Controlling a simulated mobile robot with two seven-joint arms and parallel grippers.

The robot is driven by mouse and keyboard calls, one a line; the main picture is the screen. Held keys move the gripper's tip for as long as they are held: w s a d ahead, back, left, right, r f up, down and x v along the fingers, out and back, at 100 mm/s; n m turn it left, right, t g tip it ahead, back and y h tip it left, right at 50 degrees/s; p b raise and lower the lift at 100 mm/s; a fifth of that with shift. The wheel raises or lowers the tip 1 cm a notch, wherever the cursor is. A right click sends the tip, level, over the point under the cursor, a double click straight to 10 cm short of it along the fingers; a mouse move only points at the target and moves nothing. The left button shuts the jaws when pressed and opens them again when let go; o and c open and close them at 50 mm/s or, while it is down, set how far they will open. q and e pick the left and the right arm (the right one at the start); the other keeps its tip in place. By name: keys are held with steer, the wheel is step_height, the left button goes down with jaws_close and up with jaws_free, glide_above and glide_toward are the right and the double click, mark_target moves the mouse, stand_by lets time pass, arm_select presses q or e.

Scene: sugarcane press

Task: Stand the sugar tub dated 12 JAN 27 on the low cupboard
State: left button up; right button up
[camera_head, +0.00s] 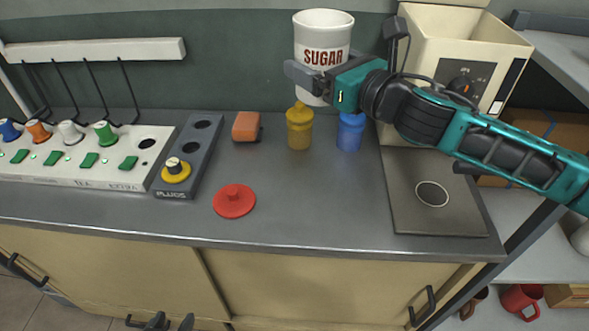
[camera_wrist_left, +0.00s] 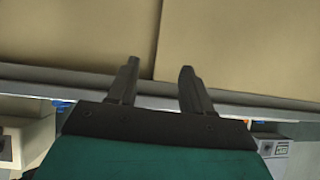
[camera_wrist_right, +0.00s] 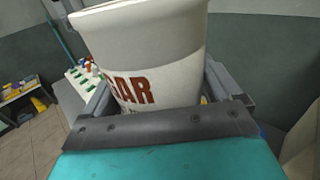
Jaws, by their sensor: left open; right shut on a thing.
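A white tub (camera_head: 322,36) marked SUGAR in dark red is held up above the back of the grey counter. My right gripper (camera_head: 318,82) is shut on its lower part; the tub looks roughly upright in the head view. It fills the middle of the right wrist view (camera_wrist_right: 150,60), with its rim at the top. No date shows on the visible side. My left gripper (camera_head: 170,324) is open and empty at the bottom of the head view, in front of the cupboard doors. In the left wrist view its fingers (camera_wrist_left: 157,85) are apart, with plain tan panels beyond.
The low cupboard's grey top (camera_head: 305,215) holds a red lid (camera_head: 234,201), an orange block (camera_head: 246,126), a yellow bottle (camera_head: 299,128) and a blue jar (camera_head: 350,133). A switch panel (camera_head: 80,160) is left; a cream machine (camera_head: 455,60) stands right. The front middle is clear.

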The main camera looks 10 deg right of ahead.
steer(key=f, duration=0.1)
steer(key=s+f, duration=0.1)
steer(key=shift+s+a+f+m+h+b, duration=0.15)
steer(key=shift+a+f+m+h+b, duration=0.05)
steer(key=shift+f+m+h+b, duration=0.1)
steer(key=shift+s+d+f+t, duration=0.15)
steer(key=shift+s+f+t, duration=0.15)
steer(key=shift+f, duration=0.45)
steer(key=shift+h, duration=0.4)
step_height(320, 180, down, 19)
steer(key=b, duration=0.7)
steer(key=shift+f, duration=0.4)
steer(key=shift+r, duration=0.1)
steer(key=shift+f, duration=0.2)
steer(key=o, duration=1.1)
arm_select(q)
steer(key=shift+h, duration=0.4)
steer(key=d+f, duration=0.1)
steer(key=w+f, duration=0.1)
steer(key=d+f, duration=0.1)
steer(key=f, duration=0.1)
steer(key=shift+w+d, duration=0.3)
